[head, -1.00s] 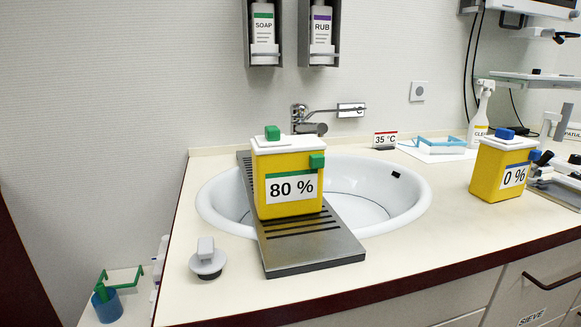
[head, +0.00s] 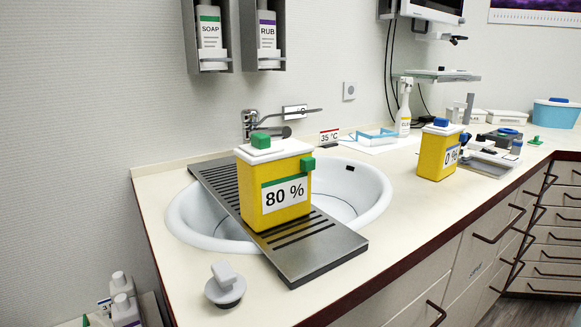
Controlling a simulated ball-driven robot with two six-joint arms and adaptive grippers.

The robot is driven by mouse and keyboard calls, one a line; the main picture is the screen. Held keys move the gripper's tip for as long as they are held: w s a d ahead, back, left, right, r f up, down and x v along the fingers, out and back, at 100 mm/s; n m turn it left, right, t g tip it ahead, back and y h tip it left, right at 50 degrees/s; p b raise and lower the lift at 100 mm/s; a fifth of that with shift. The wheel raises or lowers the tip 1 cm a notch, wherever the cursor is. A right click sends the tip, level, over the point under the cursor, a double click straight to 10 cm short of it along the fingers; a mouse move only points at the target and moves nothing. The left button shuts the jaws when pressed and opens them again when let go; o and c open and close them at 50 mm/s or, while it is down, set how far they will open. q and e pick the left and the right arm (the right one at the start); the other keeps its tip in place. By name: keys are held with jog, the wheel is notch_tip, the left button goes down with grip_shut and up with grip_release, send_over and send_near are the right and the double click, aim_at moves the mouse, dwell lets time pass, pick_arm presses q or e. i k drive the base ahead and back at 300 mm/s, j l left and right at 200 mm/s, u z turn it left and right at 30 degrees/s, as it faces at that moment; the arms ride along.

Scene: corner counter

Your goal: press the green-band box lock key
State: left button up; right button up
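The green-band box (head: 277,187) is yellow with a white lid, a green stripe and an "80 %" label. It stands upright on the slatted metal board (head: 318,258) that lies across the sink. A green block (head: 260,141) sits on top of its lid. A second green block (head: 307,164), perhaps the lock key, sticks out at the upper right of its front. Neither of my grippers is in view.
A grey plug (head: 225,287) stands on the counter in front of the sink (head: 375,199). The faucet (head: 262,124) is behind the box. A blue-band yellow box (head: 435,155) marked "0 %" stands to the right.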

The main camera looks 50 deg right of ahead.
aim_at(307, 163)
jog(key=i+j+z, duration=0.15)
jog(key=j+z, duration=0.15)
jog(key=z, duration=0.15)
jog(key=i+j+z, duration=0.1)
jog(key=j+z, duration=0.2)
jog(key=z, duration=0.15)
jog(key=j+z, duration=0.45)
jog(key=i+l, duration=0.05)
